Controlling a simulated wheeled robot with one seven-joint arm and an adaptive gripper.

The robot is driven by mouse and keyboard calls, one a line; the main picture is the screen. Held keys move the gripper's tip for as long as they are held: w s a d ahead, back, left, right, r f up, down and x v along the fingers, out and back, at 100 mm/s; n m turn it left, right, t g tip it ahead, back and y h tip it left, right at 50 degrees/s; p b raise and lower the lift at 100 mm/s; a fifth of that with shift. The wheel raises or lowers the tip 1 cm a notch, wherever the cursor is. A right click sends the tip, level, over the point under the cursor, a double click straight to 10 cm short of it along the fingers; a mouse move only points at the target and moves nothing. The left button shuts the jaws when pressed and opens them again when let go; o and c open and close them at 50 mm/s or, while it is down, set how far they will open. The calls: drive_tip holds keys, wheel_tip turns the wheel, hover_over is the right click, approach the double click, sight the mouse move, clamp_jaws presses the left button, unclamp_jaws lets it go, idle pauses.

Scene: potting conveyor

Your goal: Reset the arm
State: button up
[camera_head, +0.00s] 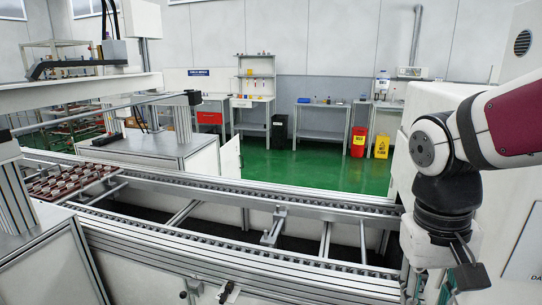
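My arm comes in from the right edge, with a maroon and white link and a black and grey wrist joint. My gripper (446,284) hangs below the wrist at the bottom right, beside the near end of the conveyor. Dark and teal finger parts show at the bottom edge, but the frame cuts off their tips. I cannot tell whether it is open or shut. I see nothing held in the part that shows.
A roller conveyor (250,205) runs across the front. A brown-and-white tray (70,182) sits on its left part. A gantry beam (60,92) stands at left, and a white cabinet stands close behind my arm. The green floor beyond has free room.

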drive_tip(key=s+a+r+n+t+y, duration=0.1)
drive_tip(key=s+a+r+t, duration=0.2)
drive_tip(key=s, duration=0.3)
drive_tip(key=shift+s+a+r+t+y, duration=0.2)
drive_tip(key=shift+s+r+t+y, duration=0.15)
drive_tip(key=shift+t, duration=0.45)
